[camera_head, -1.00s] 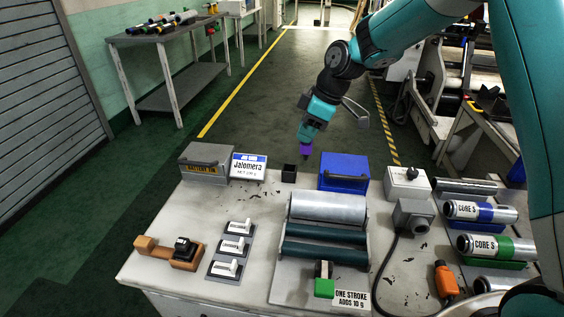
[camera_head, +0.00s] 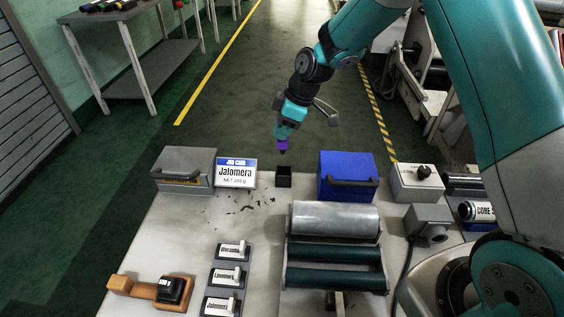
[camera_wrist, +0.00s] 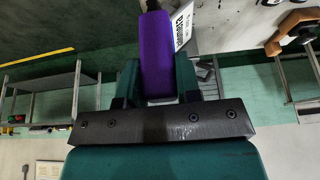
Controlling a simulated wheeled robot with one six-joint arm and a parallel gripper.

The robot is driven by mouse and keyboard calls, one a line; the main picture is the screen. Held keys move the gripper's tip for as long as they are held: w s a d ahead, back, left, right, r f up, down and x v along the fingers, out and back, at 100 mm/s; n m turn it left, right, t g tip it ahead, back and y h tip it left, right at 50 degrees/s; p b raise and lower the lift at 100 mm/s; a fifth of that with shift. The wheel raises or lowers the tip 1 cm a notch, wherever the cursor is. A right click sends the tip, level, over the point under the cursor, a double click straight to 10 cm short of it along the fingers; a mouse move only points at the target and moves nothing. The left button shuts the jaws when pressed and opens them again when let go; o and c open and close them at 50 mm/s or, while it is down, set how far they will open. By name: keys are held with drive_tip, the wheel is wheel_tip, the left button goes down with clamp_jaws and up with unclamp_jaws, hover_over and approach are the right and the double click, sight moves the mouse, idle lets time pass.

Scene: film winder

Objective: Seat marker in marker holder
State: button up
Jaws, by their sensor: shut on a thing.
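My gripper (camera_head: 283,138) is shut on the purple marker (camera_head: 282,146), seen at the back of the table in the head view. The marker points down with its dark tip lowest. In the wrist view the purple marker (camera_wrist: 156,55) is held between the two green fingers (camera_wrist: 157,85). The marker holder, a small black open box (camera_head: 284,177), stands on the table beside the Jalomera job card. The marker's tip is above the holder's mouth and apart from it in the head view; the exact alignment in depth cannot be told.
The job card (camera_head: 236,172) and grey battery box (camera_head: 184,168) stand left of the holder, the blue case (camera_head: 346,176) to its right. The roller unit (camera_head: 335,220) is in front. Label stands (camera_head: 226,277) and a wooden-handled stamp (camera_head: 150,290) lie front left.

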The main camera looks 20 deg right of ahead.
wheel_tip(320, 180, down, 11)
drive_tip(key=shift+f, duration=0.15)
idle(0.4)
drive_tip(key=shift+f, duration=0.2)
drive_tip(key=o, duration=0.9)
drive_tip(key=v, duration=1.2)
drive_tip(key=s+a+r+m, duration=0.2)
drive_tip(key=s+a+r, duration=0.2)
drive_tip(key=s+r, duration=0.3)
drive_tip(key=s+a+r+m, duration=0.1)
drive_tip(key=s+r, duration=0.2)
drive_tip(key=s, duration=0.5)
drive_tip(key=s+a+r+m+g, duration=0.1)
drive_tip(key=s+r, duration=0.3)
drive_tip(key=s, duration=0.4)
drive_tip(key=s+a+r+m, duration=0.2)
drive_tip(key=s+r, duration=0.1)
drive_tip(key=s, duration=0.5)
drive_tip(key=shift+s+a+r+m+g, duration=0.25)
drive_tip(key=shift+r+m+g, duration=0.05)
drive_tip(key=shift+r+g, duration=0.1)
